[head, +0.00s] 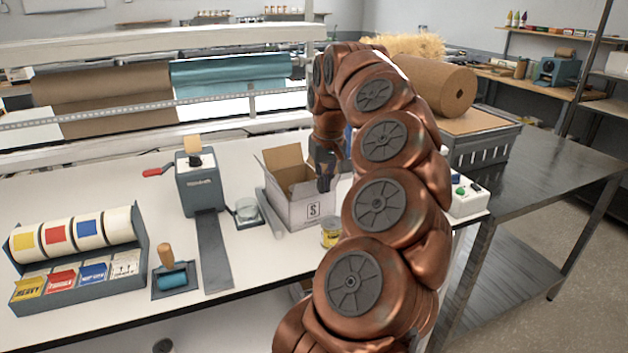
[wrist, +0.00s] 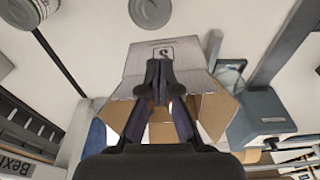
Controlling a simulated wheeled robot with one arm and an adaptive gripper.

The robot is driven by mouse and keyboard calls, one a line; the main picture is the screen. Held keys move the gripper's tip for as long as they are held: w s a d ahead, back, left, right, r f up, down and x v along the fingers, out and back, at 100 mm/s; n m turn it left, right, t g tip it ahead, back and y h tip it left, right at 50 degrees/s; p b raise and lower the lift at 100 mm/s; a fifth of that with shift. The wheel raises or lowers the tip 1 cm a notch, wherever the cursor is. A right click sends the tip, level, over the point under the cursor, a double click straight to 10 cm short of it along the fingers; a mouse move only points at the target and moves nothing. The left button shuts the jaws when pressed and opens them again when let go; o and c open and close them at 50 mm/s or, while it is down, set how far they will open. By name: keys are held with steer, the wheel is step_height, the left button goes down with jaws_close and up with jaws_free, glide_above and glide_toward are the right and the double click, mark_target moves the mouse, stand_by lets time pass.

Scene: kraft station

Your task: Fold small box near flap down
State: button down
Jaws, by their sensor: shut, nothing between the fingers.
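The small open cardboard box (head: 290,209) stands on the white bench, with a black "S" label on its whitish near face. In the head view its left and back flaps stand up; the right side is partly hidden by my arm. My gripper (head: 324,184) is shut and empty, pointing down at the box's near edge. In the wrist view the box (wrist: 160,57) shows its "S" face beyond my shut fingertips (wrist: 160,68), with brown flaps spread to both sides. My fingers cover the middle of the near edge, so I cannot tell the near flap's angle or contact.
A tape dispenser (head: 200,185) and a glass dish (head: 247,211) stand left of the box. A small yellow-labelled tin (head: 330,232) is in front of it. A label rack (head: 75,245) and a roller (head: 173,277) are further left. A control box (head: 466,198) is at right.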

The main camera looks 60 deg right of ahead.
mark_target(313, 195)
steer(key=shift+w, duration=0.1)
stand_by(0.5)
steer(key=shift+w+d+r+p, duration=0.1)
steer(key=shift+w+d+p, duration=0.3)
steer(key=shift+w+p, duration=0.25)
steer(key=shift+w+d+p, duration=0.45)
steer(key=shift+w+p, duration=0.05)
steer(key=shift+w, duration=0.3)
steer(key=shift+w+d+r+p, duration=0.1)
steer(key=shift+w+d+p, duration=0.3)
steer(key=shift+w+p, duration=0.25)
steer(key=shift+w+f, duration=0.1)
steer(key=shift+w, duration=0.1)
steer(key=shift+d, duration=0.1)
steer(key=w, duration=0.1)
steer(key=w+d+f+p, duration=0.1)
steer(key=shift+w+d, duration=0.1)
steer(key=shift+w, duration=0.2)
steer(key=shift+f, duration=0.15)
